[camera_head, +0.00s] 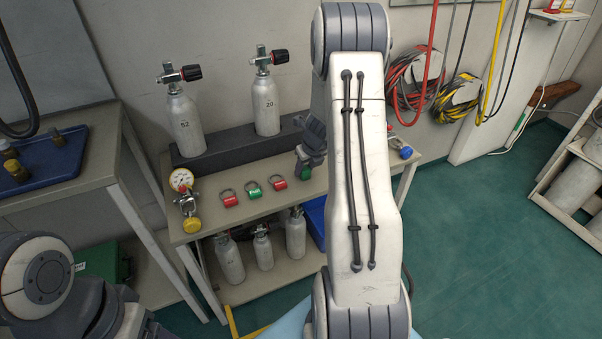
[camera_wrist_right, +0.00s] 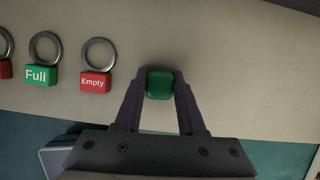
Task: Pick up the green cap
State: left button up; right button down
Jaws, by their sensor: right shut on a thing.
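The green cap (camera_wrist_right: 159,85) sits between the two fingers of my right gripper (camera_wrist_right: 159,92) in the right wrist view, over the beige table top. The right gripper is shut on it. In the head view the right gripper (camera_head: 306,172) is at the right part of the table, with a small bit of green cap (camera_head: 306,173) at its tip. Whether the cap touches the table cannot be told. My left arm shows at the lower left of the head view, but its gripper is out of view.
Red and green ring tags (camera_head: 253,191) lie left of the gripper. Behind stand two cylinders (camera_head: 182,118) in a dark rack (camera_head: 222,155). A gauge regulator (camera_head: 184,196) lies at the table's left. A blue item (camera_head: 405,152) is at the right end. A blue tray (camera_head: 55,160) is at far left.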

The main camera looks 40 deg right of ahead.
aim_at(305, 167)
jog(key=shift+r+p, duration=0.45)
jog(key=shift+r, duration=0.15)
notch_tip(305, 167, up, 4)
jog(key=p, duration=0.3)
jog(key=shift+s+d+r+b, duration=0.15)
jog(key=shift+s+d, duration=0.15)
jog(key=shift+s, duration=0.2)
jog(key=shift+s+d+b, duration=0.15)
jog(key=shift+s+d, duration=0.1)
jog(key=shift+s, duration=0.2)
jog(key=s+d+r+p, duration=0.1)
jog(key=s+d+r, duration=0.3)
jog(key=s, duration=0.4)
jog(key=shift+v, duration=0.8)
jog(key=shift+d, duration=0.15)
